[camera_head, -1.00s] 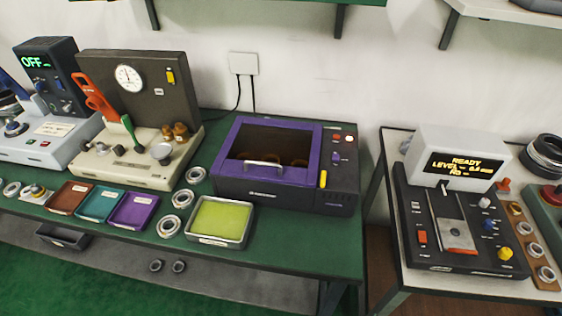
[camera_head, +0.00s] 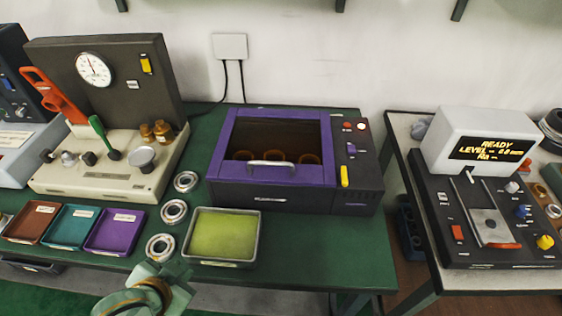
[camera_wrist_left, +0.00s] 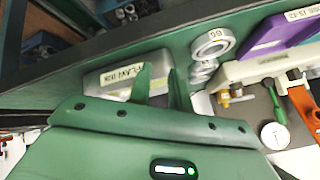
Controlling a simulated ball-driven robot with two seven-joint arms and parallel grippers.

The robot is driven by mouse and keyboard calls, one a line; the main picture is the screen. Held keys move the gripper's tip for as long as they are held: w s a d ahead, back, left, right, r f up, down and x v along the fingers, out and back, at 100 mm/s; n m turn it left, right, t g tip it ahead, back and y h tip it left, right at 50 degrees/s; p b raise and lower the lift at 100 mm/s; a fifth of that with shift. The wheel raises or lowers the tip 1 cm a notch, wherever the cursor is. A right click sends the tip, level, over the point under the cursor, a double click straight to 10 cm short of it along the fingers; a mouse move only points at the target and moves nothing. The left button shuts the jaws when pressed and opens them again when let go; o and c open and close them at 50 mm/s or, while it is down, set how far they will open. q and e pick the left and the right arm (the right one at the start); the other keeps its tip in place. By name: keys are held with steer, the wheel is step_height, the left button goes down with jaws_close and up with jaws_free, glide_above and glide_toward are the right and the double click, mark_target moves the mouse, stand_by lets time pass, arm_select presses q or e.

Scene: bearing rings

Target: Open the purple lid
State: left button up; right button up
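The purple lid (camera_head: 230,150) is the top of a dark box-shaped machine at the centre of the green bench in the head view. It is shut, with a dark window (camera_head: 290,135) and a silver bar handle (camera_head: 271,166) along its front edge. Round amber shapes show dimly through the window. My left gripper (camera_head: 168,273) is low in the head view, left of and nearer than the lid, apart from it. In the left wrist view its two green fingers (camera_wrist_left: 160,82) stand apart with nothing held between them. My right gripper is not in view.
A tray with a yellow-green pad (camera_head: 250,258) stands in front of the machine. Metal rings (camera_head: 174,211) lie left of it, beside small coloured trays (camera_head: 116,230). A gauge machine (camera_head: 110,165) stands at left.

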arm_select(q)
steer(key=w+d+r+h, duration=0.1)
steer(key=d, duration=0.1)
steer(key=w+d+r+n+h, duration=0.1)
steer(key=d+h, duration=0.1)
steer(key=d, duration=0.1)
steer(key=w+d+r+n+t+h, duration=0.1)
steer(key=d+h, duration=0.1)
steer(key=shift+w+d, duration=0.15)
steer(key=shift+w, duration=0.25)
step_height(320, 180, up, 3)
steer(key=w+d+n+h, duration=0.2)
steer(key=d+n+h, duration=0.1)
steer(key=n+h, duration=0.1)
steer(key=n+t+h, duration=0.2)
steer(key=n+h, duration=0.1)
steer(key=n, duration=0.7)
glide_toward(270, 165)
steer(key=b+x, duration=0.1)
steer(key=x, duration=1)
jaws_close()
